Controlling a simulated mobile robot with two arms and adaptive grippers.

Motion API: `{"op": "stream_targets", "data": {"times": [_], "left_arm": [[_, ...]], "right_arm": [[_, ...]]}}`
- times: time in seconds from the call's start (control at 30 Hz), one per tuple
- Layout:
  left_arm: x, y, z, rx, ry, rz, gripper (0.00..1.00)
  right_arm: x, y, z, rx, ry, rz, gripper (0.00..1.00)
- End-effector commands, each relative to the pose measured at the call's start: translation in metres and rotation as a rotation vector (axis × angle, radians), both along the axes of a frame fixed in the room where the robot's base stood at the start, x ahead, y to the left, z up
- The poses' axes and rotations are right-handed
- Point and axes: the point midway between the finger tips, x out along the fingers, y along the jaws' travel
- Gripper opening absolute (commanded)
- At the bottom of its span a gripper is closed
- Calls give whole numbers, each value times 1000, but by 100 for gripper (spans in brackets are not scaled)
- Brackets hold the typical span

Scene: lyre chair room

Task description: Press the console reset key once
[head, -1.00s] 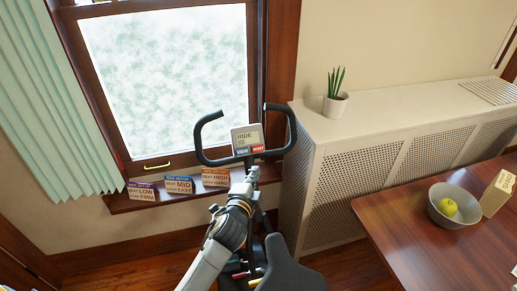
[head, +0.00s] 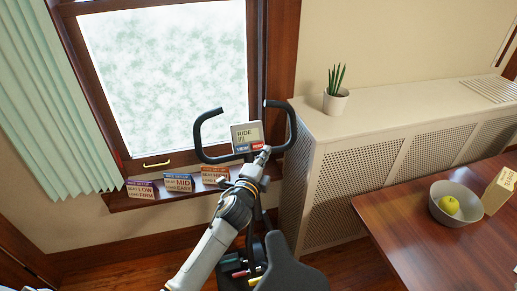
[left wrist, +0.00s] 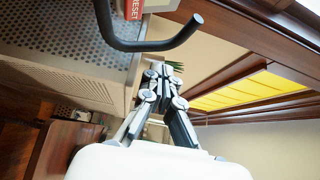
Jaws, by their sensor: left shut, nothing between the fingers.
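The exercise bike's console (head: 245,132) stands between the black handlebars, with a screen reading RIDE. Below the screen are a blue VIEW key (head: 242,149) and a red RESET key (head: 257,146). My left gripper (head: 264,150) is shut and empty, its tip just at the lower right of the red key. I cannot tell from the head view whether it touches. In the left wrist view, the red key (left wrist: 134,9) is cut off at the top edge, and my shut fingers (left wrist: 165,68) appear apart from it. My right gripper is out of view.
The handlebar (left wrist: 150,45) curves close to my fingers in the left wrist view. Several seat cards (head: 178,183) stand on the windowsill. The bike seat (head: 288,268) is below. A radiator cover (head: 390,115) and a table (head: 400,215) with a bowl (head: 455,218) are at right.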

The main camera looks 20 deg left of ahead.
Motion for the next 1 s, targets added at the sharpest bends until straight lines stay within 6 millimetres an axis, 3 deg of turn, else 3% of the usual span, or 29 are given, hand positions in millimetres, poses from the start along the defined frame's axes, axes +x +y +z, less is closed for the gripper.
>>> {"op": "stream_targets", "data": {"times": [0.1,0.43,1.0], "left_arm": [[14,9,-13,2,-1,1,0],[40,28,-30,1,-1,1,0],[46,31,-32,-2,0,0,0]], "right_arm": [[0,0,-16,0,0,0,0],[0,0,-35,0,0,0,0],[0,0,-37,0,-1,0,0]]}}
